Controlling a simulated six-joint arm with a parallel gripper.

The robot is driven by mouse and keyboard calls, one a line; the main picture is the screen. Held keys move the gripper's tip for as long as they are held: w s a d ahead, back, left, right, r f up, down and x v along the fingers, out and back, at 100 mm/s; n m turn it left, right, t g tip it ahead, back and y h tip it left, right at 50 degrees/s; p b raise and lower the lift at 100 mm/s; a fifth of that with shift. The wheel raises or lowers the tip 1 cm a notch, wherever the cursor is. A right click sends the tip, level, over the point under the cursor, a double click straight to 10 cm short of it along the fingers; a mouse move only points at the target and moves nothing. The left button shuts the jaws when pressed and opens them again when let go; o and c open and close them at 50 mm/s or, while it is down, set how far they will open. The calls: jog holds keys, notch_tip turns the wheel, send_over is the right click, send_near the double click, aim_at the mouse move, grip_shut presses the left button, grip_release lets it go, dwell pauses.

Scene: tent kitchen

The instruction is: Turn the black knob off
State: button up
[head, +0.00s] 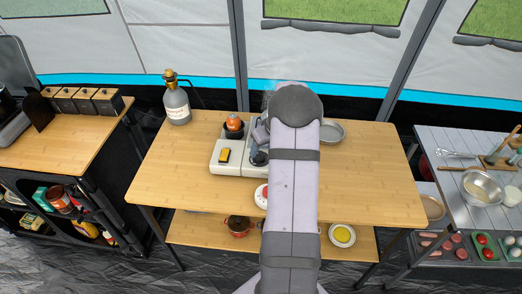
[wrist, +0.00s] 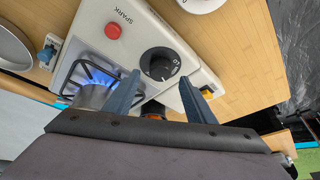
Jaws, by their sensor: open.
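The black knob (wrist: 160,63) is on the white stove panel in the wrist view, with white marks beside it. My gripper (wrist: 160,77) is open, with one blue-grey finger on each side of the knob. I cannot tell whether the fingers touch it. A blue flame (wrist: 97,75) burns under the black grate of the burner. In the head view the white stove (head: 228,170) stands on the wooden table, and my arm hides part of it.
A red button (wrist: 113,31) marked SPARK sits beside the knob. A grey gas bottle (head: 177,103) stands behind left, and a metal pan (head: 331,131) right. The table's right side is clear.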

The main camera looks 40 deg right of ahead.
aim_at(260, 154)
jog(key=shift+p+x, duration=0.45)
jog(key=shift+x, duration=1.15)
jog(key=c, duration=1)
